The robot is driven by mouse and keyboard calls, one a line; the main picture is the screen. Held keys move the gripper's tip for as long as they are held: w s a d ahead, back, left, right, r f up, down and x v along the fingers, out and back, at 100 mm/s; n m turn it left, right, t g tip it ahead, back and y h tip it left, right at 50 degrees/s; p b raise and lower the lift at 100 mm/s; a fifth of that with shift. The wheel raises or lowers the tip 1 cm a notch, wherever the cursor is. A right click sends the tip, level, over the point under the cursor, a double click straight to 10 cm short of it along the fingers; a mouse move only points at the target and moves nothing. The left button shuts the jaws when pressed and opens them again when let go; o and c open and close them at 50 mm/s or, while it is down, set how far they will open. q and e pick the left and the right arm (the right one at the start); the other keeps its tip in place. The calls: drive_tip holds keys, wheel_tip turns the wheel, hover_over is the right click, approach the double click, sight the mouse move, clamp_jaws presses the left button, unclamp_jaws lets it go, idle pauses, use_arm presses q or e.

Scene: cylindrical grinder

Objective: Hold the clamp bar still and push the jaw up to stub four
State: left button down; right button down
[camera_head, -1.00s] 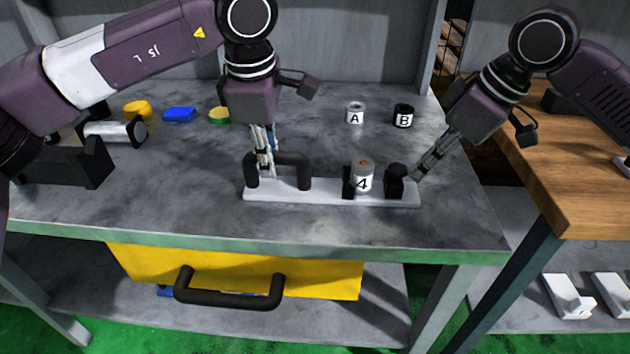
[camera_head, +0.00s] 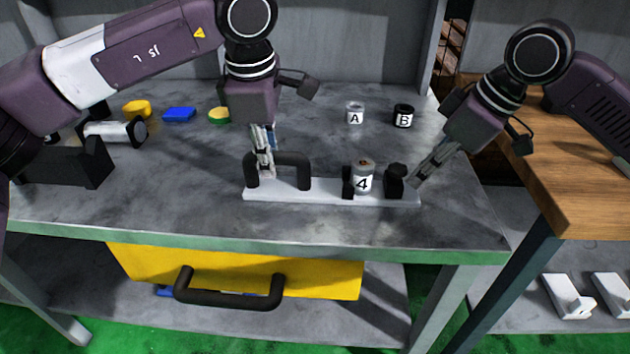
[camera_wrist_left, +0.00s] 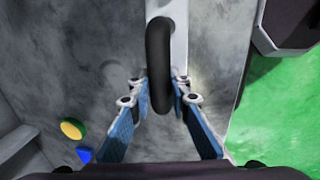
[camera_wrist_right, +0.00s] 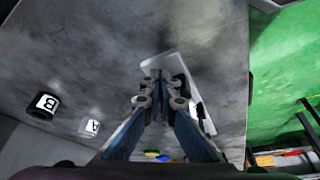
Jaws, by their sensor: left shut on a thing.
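The clamp bar (camera_head: 330,195) is a flat white bar lying on the grey bench top, with a black loop handle (camera_head: 291,158) at its left end. My left gripper (camera_head: 265,174) is shut around the handle's left part; the left wrist view shows the handle (camera_wrist_left: 159,60) between the fingers. Stub four (camera_head: 363,178), a grey cylinder labelled 4, stands upright beside a black block (camera_head: 348,183) on its left. The black jaw (camera_head: 396,179) is right of the stub with a small gap. My right gripper (camera_head: 416,180) looks shut, its tips at the jaw's right side; contact is unclear.
Stubs A (camera_head: 355,113) and B (camera_head: 403,116) stand behind the bar. Yellow (camera_head: 137,109), blue (camera_head: 179,114) and green-yellow (camera_head: 219,115) pieces lie at the back left. A black stand (camera_head: 65,163) is at the left. The bench's front edge is close before the bar.

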sight(395, 167)
drive_tip(key=shift+f, duration=0.7)
drive_tip(key=shift+r, duration=0.15)
idle(0.3)
drive_tip(key=shift+r, duration=1.6)
use_arm(q)
drive_tip(key=shift+d, duration=0.2)
use_arm(e)
drive_tip(key=shift+a, duration=2.2)
drive_tip(key=shift+r, duration=1)
use_arm(q)
drive_tip(key=shift+a, duration=0.25)
use_arm(e)
drive_tip(key=shift+d+r, duration=0.2)
drive_tip(key=shift+r, duration=0.65)
drive_tip(key=shift+d+r, duration=0.15)
drive_tip(key=shift+r, duration=0.65)
drive_tip(key=shift+d+r, duration=0.2)
drive_tip(key=shift+r, duration=0.65)
